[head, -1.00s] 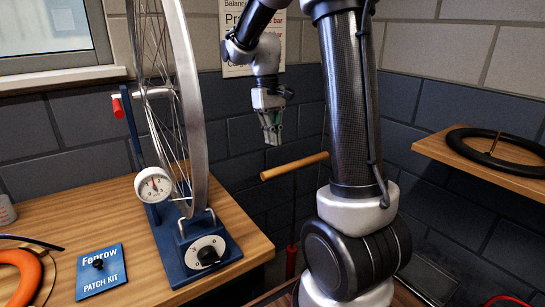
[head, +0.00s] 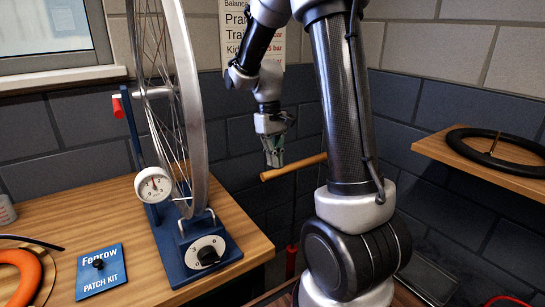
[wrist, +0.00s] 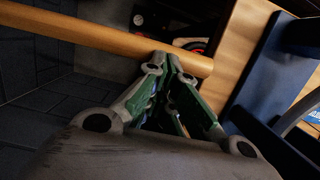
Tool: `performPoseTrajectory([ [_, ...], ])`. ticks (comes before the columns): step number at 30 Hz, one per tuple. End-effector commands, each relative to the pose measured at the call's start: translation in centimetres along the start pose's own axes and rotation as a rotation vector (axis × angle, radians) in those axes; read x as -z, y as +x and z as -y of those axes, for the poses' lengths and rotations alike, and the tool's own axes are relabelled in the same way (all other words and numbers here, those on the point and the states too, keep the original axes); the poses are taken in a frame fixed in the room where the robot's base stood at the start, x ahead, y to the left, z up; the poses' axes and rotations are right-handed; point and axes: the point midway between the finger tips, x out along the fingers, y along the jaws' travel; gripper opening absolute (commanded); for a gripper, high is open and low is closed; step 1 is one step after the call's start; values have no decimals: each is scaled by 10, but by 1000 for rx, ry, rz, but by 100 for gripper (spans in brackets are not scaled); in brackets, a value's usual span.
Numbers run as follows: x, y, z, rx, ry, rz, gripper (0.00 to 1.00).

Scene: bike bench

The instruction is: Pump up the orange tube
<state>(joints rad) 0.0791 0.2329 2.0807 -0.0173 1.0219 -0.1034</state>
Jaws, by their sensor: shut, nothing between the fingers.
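The orange tube (head: 22,276) lies on the bench at the far left of the head view, partly cut off by the frame edge. A wooden bar handle (head: 300,166) shows beside my arm, with a red upright part (head: 291,258) low beneath it. My gripper (head: 275,163) is shut and empty, pointing down at the handle's left part. In the wrist view the handle (wrist: 80,33) crosses the top, and my fingertips (wrist: 166,62) overlap its edge. I cannot tell whether they touch it. A white dial gauge (head: 154,185) is on the blue wheel stand.
The blue stand (head: 188,258) holds an upright wheel (head: 184,110) on the wooden bench (head: 240,225). A blue patch kit (head: 100,272) lies in front. A right-hand shelf (head: 430,150) carries a black tyre (head: 500,143). Dark wall lies behind the handle.

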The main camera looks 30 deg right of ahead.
Motion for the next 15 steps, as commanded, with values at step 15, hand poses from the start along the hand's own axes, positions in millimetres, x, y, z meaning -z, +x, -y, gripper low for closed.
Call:
performPoseTrajectory([
  [15,25,142,0,1,0,11,0],
])
